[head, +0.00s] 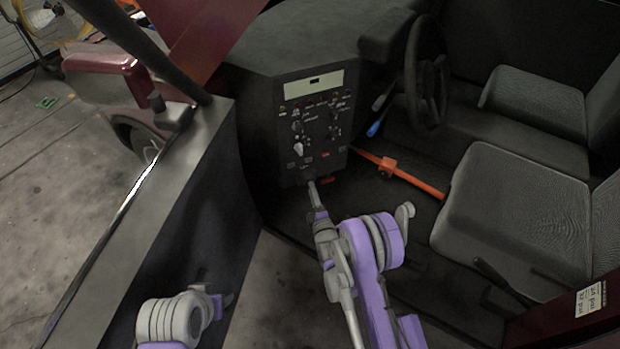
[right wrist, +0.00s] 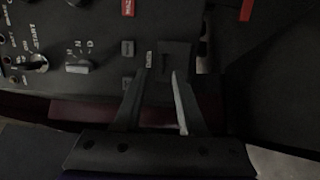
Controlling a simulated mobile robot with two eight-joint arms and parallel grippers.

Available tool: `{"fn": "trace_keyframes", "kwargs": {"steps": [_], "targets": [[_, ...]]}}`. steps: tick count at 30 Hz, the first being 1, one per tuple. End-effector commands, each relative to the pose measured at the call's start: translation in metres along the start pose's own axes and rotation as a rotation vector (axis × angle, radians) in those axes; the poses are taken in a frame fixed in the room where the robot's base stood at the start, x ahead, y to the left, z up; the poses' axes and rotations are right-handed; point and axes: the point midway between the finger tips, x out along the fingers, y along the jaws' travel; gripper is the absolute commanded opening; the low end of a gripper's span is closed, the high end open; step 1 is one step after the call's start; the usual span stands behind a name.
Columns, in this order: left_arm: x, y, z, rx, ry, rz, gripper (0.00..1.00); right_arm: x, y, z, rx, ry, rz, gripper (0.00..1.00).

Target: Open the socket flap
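The control panel (head: 315,125) stands upright on the dark dashboard, with knobs, switches and small labels. In the right wrist view, a dark square cover (right wrist: 175,55), which looks like the socket flap, sits low on the panel and appears closed. My right gripper (head: 313,187) is at the panel's lower edge. In the right wrist view its fingers (right wrist: 159,75) are apart with nothing between them; the right fingertip overlaps the cover's lower part. Whether it touches is unclear. My left gripper (head: 222,299) is low at the left, away from the panel; its fingers are unclear.
A steering wheel (head: 427,72) and a blue-tipped lever (head: 376,128) are right of the panel. An orange bar (head: 415,181) crosses the floor toward the seat (head: 515,205). A grey door sill (head: 190,190) lies between the panel and the open concrete floor at left.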

Motion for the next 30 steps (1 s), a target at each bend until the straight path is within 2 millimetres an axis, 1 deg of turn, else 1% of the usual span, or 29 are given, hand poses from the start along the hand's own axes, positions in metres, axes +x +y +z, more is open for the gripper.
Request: {"fn": "trace_keyframes", "kwargs": {"steps": [1, 3, 7, 12, 19, 23, 24, 26, 30], "targets": [[0.001, 0.0, 0.001, 0.0, 0.0, 0.0, 0.5, 0.01, -0.002, 0.0, 0.0, 0.0, -0.001, 0.4], [0.001, 0.0, 0.001, 0.0, 0.0, 0.0, 0.5, 0.021, -0.003, 0.0, 0.0, 0.0, -0.002, 0.4], [0.0, 0.0, 0.001, 0.0, 0.0, 0.0, 0.5, 0.035, -0.004, 0.0, 0.0, 0.0, -0.002, 0.4], [0.0, 0.0, 0.001, 0.0, 0.0, 0.0, 0.5, 0.042, -0.003, 0.0, 0.0, 0.0, -0.002, 0.4], [0.0, 0.0, 0.001, 0.0, 0.0, 0.0, 0.5, 0.042, -0.003, 0.0, 0.0, 0.0, -0.002, 0.4], [0.0, 0.0, 0.0, 0.0, 0.0, 0.0, 0.5, 0.042, -0.003, 0.0, 0.0, 0.0, -0.002, 0.17], [0.0, 0.0, 0.0, 0.0, 0.0, 0.0, 0.5, 0.042, -0.003, 0.0, 0.0, 0.0, -0.002, 0.09], [0.0, 0.0, 0.0, 0.0, 0.0, 0.0, 0.5, 0.042, -0.003, 0.0, 0.0, 0.0, -0.002, 0.0], [0.0, 0.0, 0.0, 0.0, 0.0, 0.0, 0.5, 0.042, -0.003, 0.0, 0.0, 0.0, -0.002, 0.0]]}}
